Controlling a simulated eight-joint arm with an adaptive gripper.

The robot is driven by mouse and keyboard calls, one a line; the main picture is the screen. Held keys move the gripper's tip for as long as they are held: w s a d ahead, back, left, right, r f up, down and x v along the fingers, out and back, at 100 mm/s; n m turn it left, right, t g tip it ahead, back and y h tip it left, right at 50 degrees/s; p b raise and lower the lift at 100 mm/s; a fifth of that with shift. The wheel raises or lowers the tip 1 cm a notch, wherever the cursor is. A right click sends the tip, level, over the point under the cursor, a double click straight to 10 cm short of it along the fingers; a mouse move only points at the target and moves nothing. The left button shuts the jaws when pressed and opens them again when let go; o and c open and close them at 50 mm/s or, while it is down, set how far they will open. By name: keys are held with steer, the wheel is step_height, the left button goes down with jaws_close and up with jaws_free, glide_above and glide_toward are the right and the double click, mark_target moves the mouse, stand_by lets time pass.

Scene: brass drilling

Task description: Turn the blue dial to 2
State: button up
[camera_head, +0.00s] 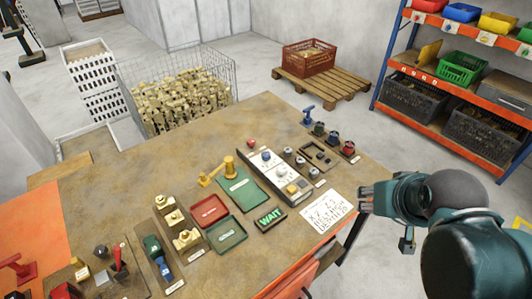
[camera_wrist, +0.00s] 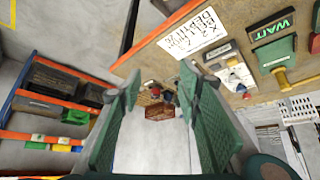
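A light control panel (camera_head: 262,176) sits mid-table. It carries a white-based knob with a blue top (camera_head: 266,156), which looks like the blue dial; its pointer and numbers are too small to read. A white knob (camera_head: 282,173) and a yellow button (camera_head: 291,188) are on the same panel. The panel's knobs also show small in the wrist view, where a blue spot (camera_wrist: 241,88) is visible. My gripper (camera_head: 366,199) is off the table's right edge, to the right of the panel and apart from it. Its green fingers are spread with nothing held between them (camera_wrist: 159,82).
Several coloured-top holders (camera_head: 333,137) and a blue tool (camera_head: 308,113) stand behind. Green (camera_head: 240,190) and red (camera_head: 208,210) trays lie left. An orange shelf (camera_head: 448,75) stands back right.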

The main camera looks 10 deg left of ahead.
steer(key=w+a+r+n+g+p, duration=0.2)
steer(key=w+a+r+n+p, duration=0.25)
steer(key=w, duration=0.35)
steer(key=n+g+p, duration=0.5)
steer(key=n+p, duration=0.5)
steer(key=p, duration=0.4)
glide_above(266, 154)
steer(key=f, duration=0.7)
steer(key=shift+s+d+f, duration=0.1)
steer(key=shift+d+f, duration=0.2)
steer(key=shift+f, duration=0.05)
steer(key=shift+a+f, duration=0.3)
steer(key=shift+f, duration=0.05)
steer(key=shift+f, duration=3.85)
